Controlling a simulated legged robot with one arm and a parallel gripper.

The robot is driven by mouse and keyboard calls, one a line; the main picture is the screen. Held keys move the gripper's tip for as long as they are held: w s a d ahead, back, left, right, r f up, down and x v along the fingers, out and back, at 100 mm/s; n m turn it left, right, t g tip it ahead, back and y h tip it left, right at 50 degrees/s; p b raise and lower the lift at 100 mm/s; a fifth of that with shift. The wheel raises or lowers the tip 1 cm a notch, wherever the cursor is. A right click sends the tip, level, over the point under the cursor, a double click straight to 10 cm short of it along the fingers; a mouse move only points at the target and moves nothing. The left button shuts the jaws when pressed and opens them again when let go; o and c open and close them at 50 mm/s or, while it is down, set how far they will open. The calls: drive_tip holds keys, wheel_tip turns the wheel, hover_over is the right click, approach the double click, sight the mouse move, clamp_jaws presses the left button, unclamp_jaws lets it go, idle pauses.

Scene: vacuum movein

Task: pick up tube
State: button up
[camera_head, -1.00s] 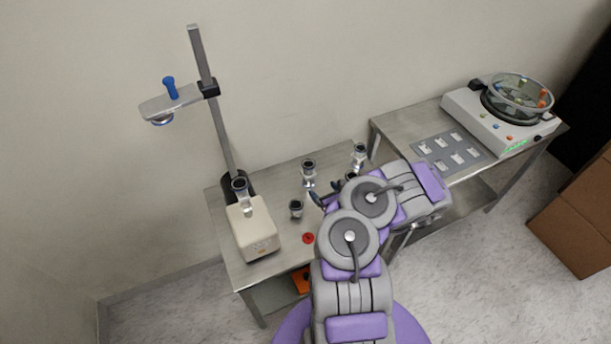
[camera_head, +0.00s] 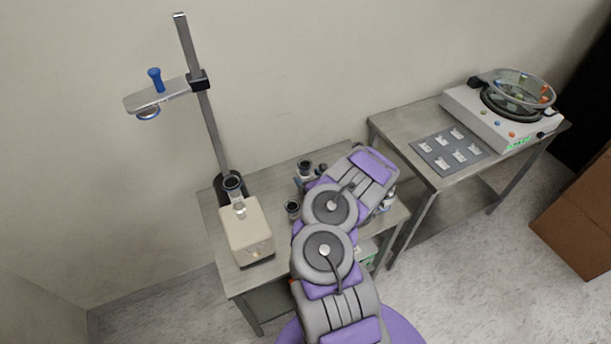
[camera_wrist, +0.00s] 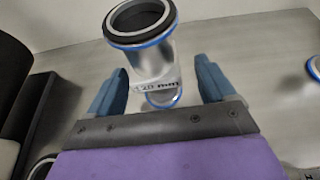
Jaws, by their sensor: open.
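A metal tube (camera_wrist: 152,66) with a black top ring, blue bands and a "120 mm" marking stands in the wrist view just beyond and between the two blue fingers. My gripper (camera_wrist: 163,88) is open, with a finger on each side of the tube's lower part and gaps showing at both sides. In the head view the gripper (camera_head: 308,182) is beside a dark-topped tube (camera_head: 305,166) on the left table; my arm hides part of it.
Another dark-topped tube (camera_head: 293,209) stands near my arm. A beige device (camera_head: 245,232) with a tall stand (camera_head: 203,110) is at left. A second table (camera_head: 420,190) at right holds a grey plate (camera_head: 449,153) and a sieve machine (camera_head: 510,112).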

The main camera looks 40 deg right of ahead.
sight(304, 175)
drive_tip(key=x, duration=0.1)
drive_tip(key=b+x, duration=0.1)
drive_tip(key=x, duration=0.1)
drive_tip(key=shift+w+a, duration=0.1)
drive_tip(key=shift+a, duration=0.1)
drive_tip(key=shift+w+d, duration=0.15)
drive_tip(key=shift+w, duration=0.4)
drive_tip(key=shift+f, duration=0.1)
drive_tip(key=c, duration=1.1)
